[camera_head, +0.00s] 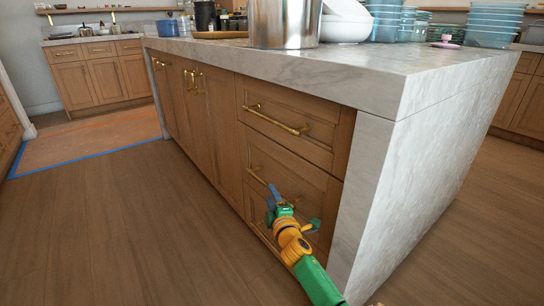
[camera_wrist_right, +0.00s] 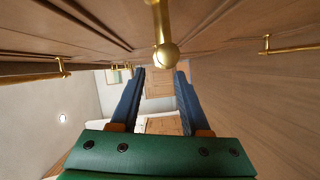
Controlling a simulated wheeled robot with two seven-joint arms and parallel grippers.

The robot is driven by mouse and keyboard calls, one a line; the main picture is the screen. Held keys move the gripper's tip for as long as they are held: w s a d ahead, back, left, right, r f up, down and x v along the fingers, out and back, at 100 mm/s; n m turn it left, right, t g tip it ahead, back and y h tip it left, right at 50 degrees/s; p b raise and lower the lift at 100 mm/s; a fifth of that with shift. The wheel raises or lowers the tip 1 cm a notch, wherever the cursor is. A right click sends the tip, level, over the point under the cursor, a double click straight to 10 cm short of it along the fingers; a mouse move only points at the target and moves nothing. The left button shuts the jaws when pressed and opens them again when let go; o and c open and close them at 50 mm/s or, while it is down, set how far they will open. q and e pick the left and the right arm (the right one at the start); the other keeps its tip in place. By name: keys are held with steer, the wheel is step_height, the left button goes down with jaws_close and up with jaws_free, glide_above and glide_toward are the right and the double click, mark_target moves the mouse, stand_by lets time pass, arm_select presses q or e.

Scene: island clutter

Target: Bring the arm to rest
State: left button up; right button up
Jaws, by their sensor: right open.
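My right gripper (camera_head: 288,208) is in front of the lower drawers of the kitchen island, low at the middle of the head view. Its blue fingers are apart, and nothing shows between them in the right wrist view (camera_wrist_right: 160,76). A brass handle (camera_wrist_right: 166,54) shows close up in the wrist view, just above the fingers. I cannot tell whether the fingers touch it. In the head view a lower drawer's brass handle (camera_head: 256,175) is partly hidden behind the gripper. My left gripper is not in view.
The marble-topped island (camera_head: 372,190) stands close to my right arm. A steel pot (camera_head: 285,25), a white bowl (camera_head: 345,28) and stacked blue bowls (camera_head: 495,22) stand on it. The upper drawer (camera_head: 290,120) looks shut. Wood floor (camera_head: 110,220) at left is clear.

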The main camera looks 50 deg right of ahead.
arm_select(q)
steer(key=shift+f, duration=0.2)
arm_select(e)
steer(key=shift+s+a, duration=0.1)
steer(key=shift+s, duration=0.1)
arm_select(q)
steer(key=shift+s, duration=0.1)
